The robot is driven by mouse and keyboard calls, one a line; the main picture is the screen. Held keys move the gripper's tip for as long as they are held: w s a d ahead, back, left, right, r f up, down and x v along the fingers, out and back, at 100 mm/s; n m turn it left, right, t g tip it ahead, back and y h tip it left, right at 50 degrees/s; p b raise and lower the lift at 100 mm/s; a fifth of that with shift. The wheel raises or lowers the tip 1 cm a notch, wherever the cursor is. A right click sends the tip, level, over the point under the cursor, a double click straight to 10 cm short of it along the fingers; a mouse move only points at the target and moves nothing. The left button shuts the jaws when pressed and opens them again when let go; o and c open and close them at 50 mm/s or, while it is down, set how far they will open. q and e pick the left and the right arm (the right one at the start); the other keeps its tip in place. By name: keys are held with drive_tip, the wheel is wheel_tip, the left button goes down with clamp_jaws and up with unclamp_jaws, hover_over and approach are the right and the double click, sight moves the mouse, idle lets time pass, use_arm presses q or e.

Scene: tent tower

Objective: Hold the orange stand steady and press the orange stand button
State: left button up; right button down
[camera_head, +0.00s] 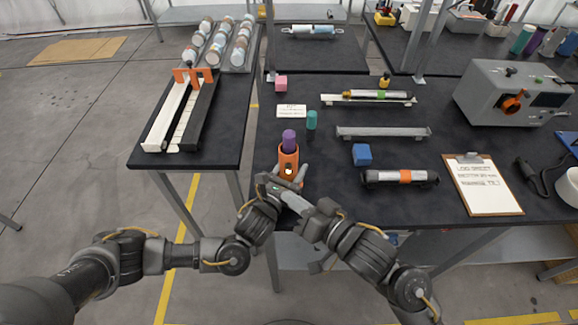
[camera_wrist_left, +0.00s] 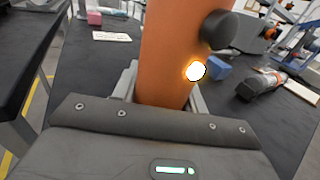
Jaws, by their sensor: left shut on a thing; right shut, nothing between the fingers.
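The orange stand (camera_head: 288,161) stands upright near the front edge of the dark table, with a purple cylinder (camera_head: 289,140) in its top. In the left wrist view the stand (camera_wrist_left: 165,50) fills the middle. A lit white-yellow round spot (camera_wrist_left: 195,71) glows on it, below a dark round knob (camera_wrist_left: 221,29); I cannot tell which is the button. My left gripper (camera_wrist_left: 160,92) is shut around the lower stand, one finger on each side. My right gripper (camera_head: 286,192) is shut and empty, close to the stand's front; whether it touches is unclear.
A teal cylinder (camera_head: 311,120), a blue block (camera_head: 362,154) and a dark tube with an orange band (camera_head: 400,177) lie on the table. A clipboard (camera_head: 482,184) and a grey machine (camera_head: 515,95) are at right.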

use_arm(q)
drive_tip(key=o, duration=1.2)
drive_tip(key=shift+s, duration=0.1)
drive_tip(key=shift+s+a+f, duration=0.1)
drive_tip(key=shift+s+a, duration=0.1)
drive_tip(key=shift+s, duration=0.1)
drive_tip(key=v, duration=1.1)
